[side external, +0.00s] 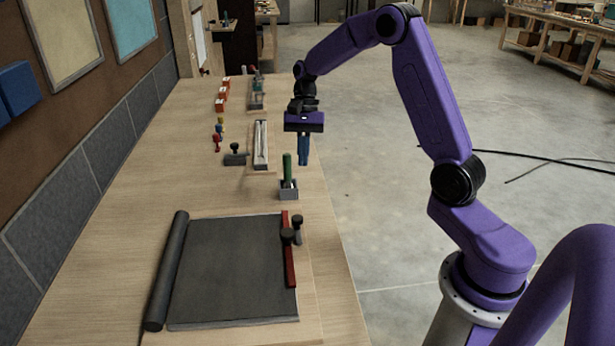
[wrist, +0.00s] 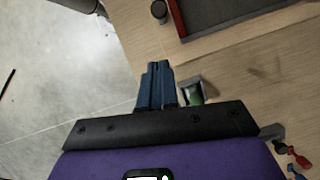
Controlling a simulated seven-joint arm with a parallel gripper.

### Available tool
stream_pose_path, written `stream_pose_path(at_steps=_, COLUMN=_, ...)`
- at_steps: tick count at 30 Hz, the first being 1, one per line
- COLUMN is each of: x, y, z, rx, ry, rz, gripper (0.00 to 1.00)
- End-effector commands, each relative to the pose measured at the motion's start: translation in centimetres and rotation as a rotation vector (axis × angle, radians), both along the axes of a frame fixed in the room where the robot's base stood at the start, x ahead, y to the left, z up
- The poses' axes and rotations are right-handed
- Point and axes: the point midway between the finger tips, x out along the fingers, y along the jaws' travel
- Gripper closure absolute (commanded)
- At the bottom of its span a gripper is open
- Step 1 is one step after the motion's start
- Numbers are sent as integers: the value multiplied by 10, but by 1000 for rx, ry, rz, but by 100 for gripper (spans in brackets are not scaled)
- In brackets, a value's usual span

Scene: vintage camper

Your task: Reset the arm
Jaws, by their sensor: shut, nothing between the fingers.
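My purple arm reaches in from the right, over the front edge of the wooden bench (side external: 140,258). My gripper (side external: 303,160) points down near the bench's right edge, just beyond the green-handled tool. Its blue fingers are together with nothing between them. In the wrist view the shut fingers of my gripper (wrist: 157,68) show beside the small grey holder (wrist: 190,88). I cannot tell from these views how far the fingertips are above the bench.
A green-handled tool (side external: 287,168) stands in a grey holder close to my gripper. A dark mat (side external: 225,270) with a red bar (side external: 290,262) lies nearer. A metal rail fixture (side external: 261,145), small red and blue pieces (side external: 217,135) and red-white blocks (side external: 223,95) stand left and beyond.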

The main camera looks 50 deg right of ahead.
Motion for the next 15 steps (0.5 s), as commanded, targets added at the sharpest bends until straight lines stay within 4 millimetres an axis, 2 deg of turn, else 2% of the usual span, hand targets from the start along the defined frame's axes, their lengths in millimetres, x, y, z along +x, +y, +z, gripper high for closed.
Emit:
stream_pose_path(at_steps=5, x=-22, y=38, z=12, rx=-17, ry=-47, rz=204, gripper=100)
stream_pose_path(at_steps=9, x=-54, y=73, z=23, rx=-31, ry=-102, rz=439, gripper=100)
stream_pose_path(at_steps=15, x=-107, y=111, z=34, rx=-41, ry=-180, rz=781, gripper=100)
